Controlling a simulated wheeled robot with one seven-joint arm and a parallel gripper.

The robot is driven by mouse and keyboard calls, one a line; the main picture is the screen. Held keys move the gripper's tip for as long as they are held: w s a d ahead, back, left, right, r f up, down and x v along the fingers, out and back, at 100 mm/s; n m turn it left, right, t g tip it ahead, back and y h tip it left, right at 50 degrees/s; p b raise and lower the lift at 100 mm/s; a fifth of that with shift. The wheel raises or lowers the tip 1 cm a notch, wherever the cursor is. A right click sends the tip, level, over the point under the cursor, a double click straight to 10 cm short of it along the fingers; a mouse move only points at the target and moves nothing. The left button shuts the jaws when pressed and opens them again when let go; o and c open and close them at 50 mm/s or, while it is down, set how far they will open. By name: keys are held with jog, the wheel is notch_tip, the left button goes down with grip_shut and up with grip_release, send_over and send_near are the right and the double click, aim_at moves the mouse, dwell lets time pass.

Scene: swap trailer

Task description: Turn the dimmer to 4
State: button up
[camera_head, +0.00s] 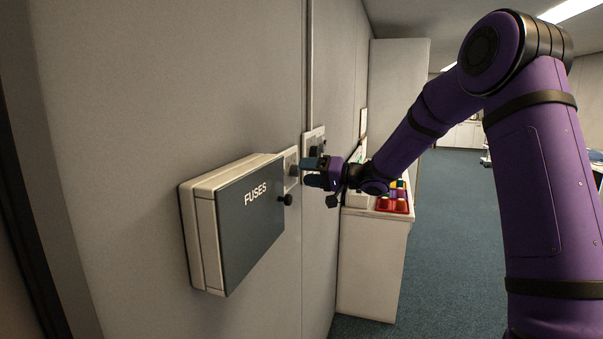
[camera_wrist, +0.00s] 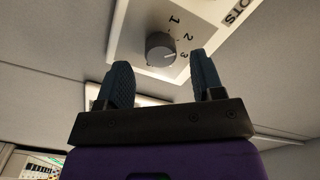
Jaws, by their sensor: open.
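A grey fuse box (camera_head: 250,205) marked FUSES juts from the wall just left of my gripper, with a dark knob (camera_head: 286,200) at its edge. Another wall plate (camera_head: 314,134) is behind. A white cabinet (camera_head: 372,255) with a red tray (camera_head: 394,210) stands beyond.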

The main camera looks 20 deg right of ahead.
jog(key=shift+x, duration=1.2)
jog(key=c, duration=0.9)
